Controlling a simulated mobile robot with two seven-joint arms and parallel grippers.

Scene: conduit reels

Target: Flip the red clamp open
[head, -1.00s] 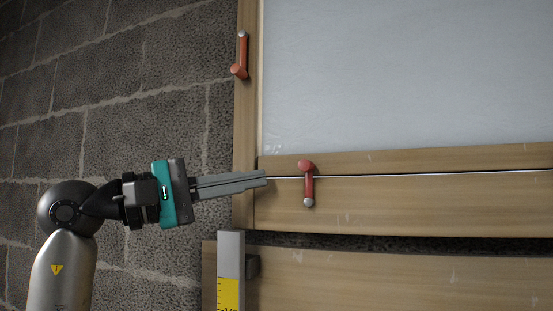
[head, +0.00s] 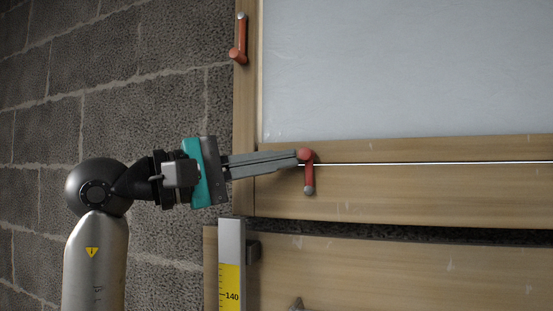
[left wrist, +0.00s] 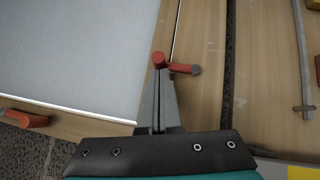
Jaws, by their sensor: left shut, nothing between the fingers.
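The red clamp (head: 309,172) sits on the lower wooden rail of the framed panel. Its round red knob is at the top, over the seam line, and its grey pivot end is below. In the left wrist view the red clamp (left wrist: 182,68) lies just beyond the fingertips. My left gripper (head: 298,158) is shut and empty, with its fingertips at the left side of the knob, touching or nearly so. In the left wrist view the left gripper (left wrist: 158,72) points at the knob. My right gripper is not in view.
A second red clamp (head: 239,40) is on the left upright of the frame (head: 244,110). A grey-white panel (head: 410,70) fills the frame. Below are a wooden board (head: 400,270) and a post with a yellow scale (head: 231,285). A block wall (head: 130,70) stands at left.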

